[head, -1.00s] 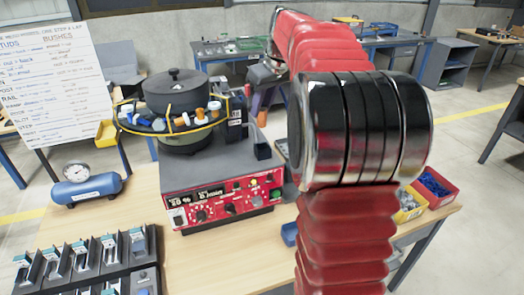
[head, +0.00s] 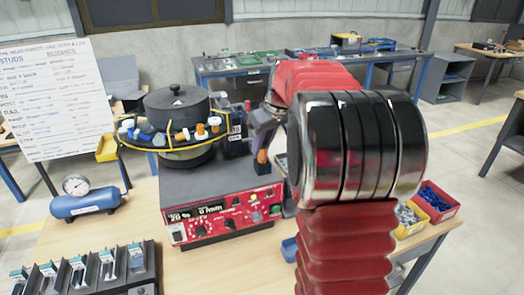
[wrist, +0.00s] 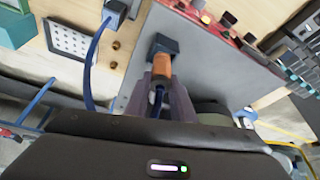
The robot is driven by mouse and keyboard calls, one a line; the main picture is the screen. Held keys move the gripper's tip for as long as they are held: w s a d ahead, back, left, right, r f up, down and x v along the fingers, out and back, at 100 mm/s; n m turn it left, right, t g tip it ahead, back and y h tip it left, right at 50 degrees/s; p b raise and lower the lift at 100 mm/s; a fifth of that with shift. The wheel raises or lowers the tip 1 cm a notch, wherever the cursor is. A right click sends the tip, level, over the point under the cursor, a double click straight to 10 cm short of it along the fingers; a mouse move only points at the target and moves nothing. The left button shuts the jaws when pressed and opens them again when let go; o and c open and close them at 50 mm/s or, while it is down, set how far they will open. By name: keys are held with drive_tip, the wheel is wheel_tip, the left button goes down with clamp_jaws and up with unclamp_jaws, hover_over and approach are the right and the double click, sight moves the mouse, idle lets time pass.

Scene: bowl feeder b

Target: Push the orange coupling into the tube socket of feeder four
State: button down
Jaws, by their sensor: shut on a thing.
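The orange coupling (wrist: 162,68) is between the fingers of my gripper (wrist: 161,84) in the wrist view, and the gripper is shut on it. A blue tube (wrist: 158,96) shows behind it between the fingers. The coupling's front end meets a dark block (wrist: 162,43), which looks like the tube socket; I cannot tell how deep it sits, or whether it only overlaps in view. In the head view my gripper (head: 262,143) points down at the feeder's right side, with the coupling (head: 262,156) at its tips. The bowl feeder (head: 178,110) stands on a grey base; no feeder number is readable.
The red control panel (head: 228,213) faces front. A blue air tank with a gauge (head: 88,204) stands left, and a dark rack (head: 92,275) front left. Red and yellow bins (head: 435,200) sit at the right. A blue hose (wrist: 90,65) runs beside my gripper in the wrist view.

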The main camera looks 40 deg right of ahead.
drive_tip(key=shift+f, duration=1.2)
drive_tip(key=c, duration=1.5)
unclamp_jaws()
drive_tip(key=shift+r, duration=0.1)
drive_tip(key=v, duration=1.2)
